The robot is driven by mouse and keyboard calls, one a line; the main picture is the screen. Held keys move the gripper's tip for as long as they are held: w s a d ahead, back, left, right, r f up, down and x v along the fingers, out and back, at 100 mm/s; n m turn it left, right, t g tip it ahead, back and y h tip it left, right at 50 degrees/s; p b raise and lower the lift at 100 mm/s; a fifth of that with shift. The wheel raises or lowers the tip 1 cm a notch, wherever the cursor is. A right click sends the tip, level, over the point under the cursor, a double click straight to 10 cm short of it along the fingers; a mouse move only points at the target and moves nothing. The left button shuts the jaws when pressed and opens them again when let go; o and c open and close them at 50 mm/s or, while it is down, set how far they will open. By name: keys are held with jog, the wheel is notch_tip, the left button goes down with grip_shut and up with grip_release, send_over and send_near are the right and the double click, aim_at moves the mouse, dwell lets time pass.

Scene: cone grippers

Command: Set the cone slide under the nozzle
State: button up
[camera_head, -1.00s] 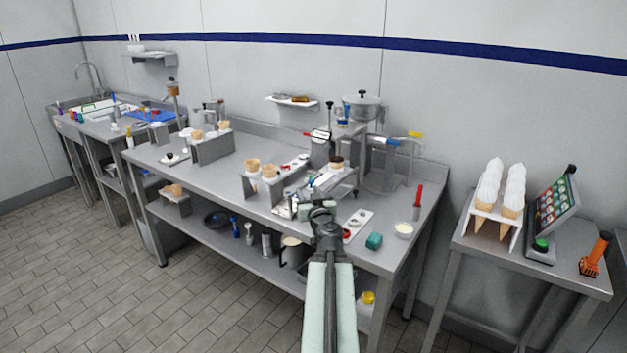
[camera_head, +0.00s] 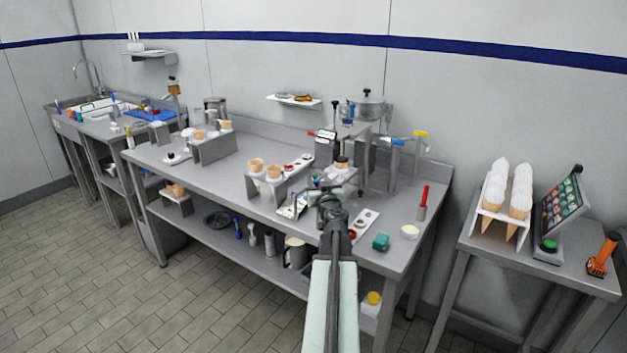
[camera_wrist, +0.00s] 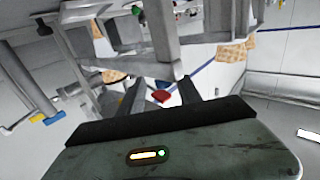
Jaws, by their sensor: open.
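My gripper (camera_head: 328,190) is at the front of the steel dispenser, low over the bench. In the wrist view my gripper (camera_wrist: 163,92) has its two dark fingers apart, with a small red part showing between and beyond them. A wafer cone with a dark top (camera_head: 341,162) stands at the dispenser, just beyond my gripper. The cone slide is partly hidden behind my gripper, and I cannot make out its edges or whether the fingers touch it. The dispenser (camera_head: 366,108) has a round hopper on top. Its nozzle cannot be clearly told.
A metal holder with two cones (camera_head: 270,185) stands left of my gripper. A white strip with round buttons (camera_head: 367,218), a teal block (camera_head: 381,242) and a white bowl (camera_head: 409,231) lie to the right. The bench's front edge runs beneath my arm.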

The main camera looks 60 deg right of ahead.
jog(key=shift+w+a, duration=0.15)
jog(key=shift+w, duration=0.1)
grip_shut()
dwell(1.0)
